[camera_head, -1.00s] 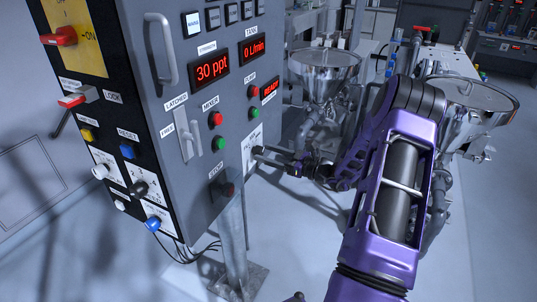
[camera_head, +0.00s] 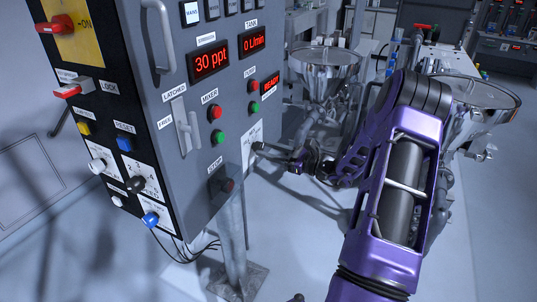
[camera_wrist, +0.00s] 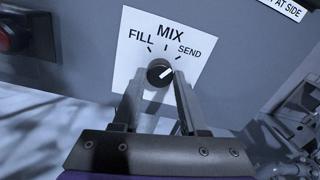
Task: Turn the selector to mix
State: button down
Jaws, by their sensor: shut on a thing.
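The selector (camera_wrist: 159,72) is a small round black knob with a white pointer line. It sits on a white plate (camera_wrist: 133,60) marked FILL, MIX and SEND, seen in the wrist view. The pointer slants up and right, toward the SEND mark. My gripper (camera_wrist: 160,76) is shut on the knob, with one finger on each side. In the head view my gripper (camera_head: 259,147) reaches the lower right of the panel front, at the selector plate (camera_head: 251,133); the knob itself is too small to make out there.
The grey control cabinet (camera_head: 190,25) carries a STOP button (camera_head: 227,185) below and left of the gripper. Green (camera_head: 219,138) and red (camera_head: 214,112) mixer buttons are nearby. Steel hoppers (camera_head: 325,62) stand behind my arm. Open floor lies below.

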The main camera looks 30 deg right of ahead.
jog(key=n+b, duration=0.4)
jog(key=shift+f+n+b, duration=0.25)
jog(key=shift+n+b, duration=0.1)
jog(key=shift+n, duration=0.05)
jog(key=shift+r+n+b, duration=0.1)
jog(key=shift+n+b, duration=0.65)
jog(key=shift+n, duration=0.05)
jog(key=shift+r, duration=0.1)
jog(key=shift+c, duration=2.2)
grip_release()
jog(key=v, duration=1.7)
jog(key=shift+s+d+p, duration=0.15)
jog(key=shift+d+p, duration=0.1)
jog(key=shift+p, duration=0.15)
jog(key=shift+a, duration=0.1)
